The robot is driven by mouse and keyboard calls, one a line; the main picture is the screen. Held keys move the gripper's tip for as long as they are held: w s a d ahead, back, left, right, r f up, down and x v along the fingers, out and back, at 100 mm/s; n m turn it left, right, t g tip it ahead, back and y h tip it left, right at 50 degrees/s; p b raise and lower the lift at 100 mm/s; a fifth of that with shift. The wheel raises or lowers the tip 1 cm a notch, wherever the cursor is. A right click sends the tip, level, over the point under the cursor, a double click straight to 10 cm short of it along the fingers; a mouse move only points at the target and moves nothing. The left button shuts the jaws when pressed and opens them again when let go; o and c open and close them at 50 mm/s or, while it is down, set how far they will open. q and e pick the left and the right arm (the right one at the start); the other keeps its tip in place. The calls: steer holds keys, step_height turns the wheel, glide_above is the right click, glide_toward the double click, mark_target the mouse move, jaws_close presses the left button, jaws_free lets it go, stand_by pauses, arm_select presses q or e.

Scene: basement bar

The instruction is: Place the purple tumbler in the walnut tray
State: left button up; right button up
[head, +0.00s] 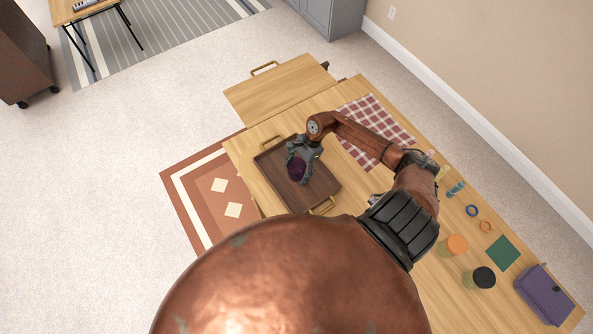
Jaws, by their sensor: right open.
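The walnut tray (322,187) lies on the wooden table, a dark brown rectangle with brass handles at two opposite ends. The purple tumbler (296,170) shows as a dark purple shape over the tray's left half. My right gripper (299,172) is open above the tray, with its fingers around or just above the tumbler. The fingers and wrist hide part of the tumbler. Whether the tumbler rests on the tray floor cannot be made out from this angle. My left gripper is not in view.
A checkered cloth (384,122) lies behind my right arm. Along the right are an orange-lidded jar (457,244), a black-lidded jar (484,278), rings, a green square (502,253) and a purple case (542,294). A lighter wooden surface (278,88) adjoins the table's far end.

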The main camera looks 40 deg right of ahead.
steer(key=shift+r, duration=0.25)
steer(key=v, duration=1.1)
steer(key=shift+d+r+b, duration=0.15)
steer(key=shift+r+b, duration=0.2)
steer(key=shift+b, duration=0.1)
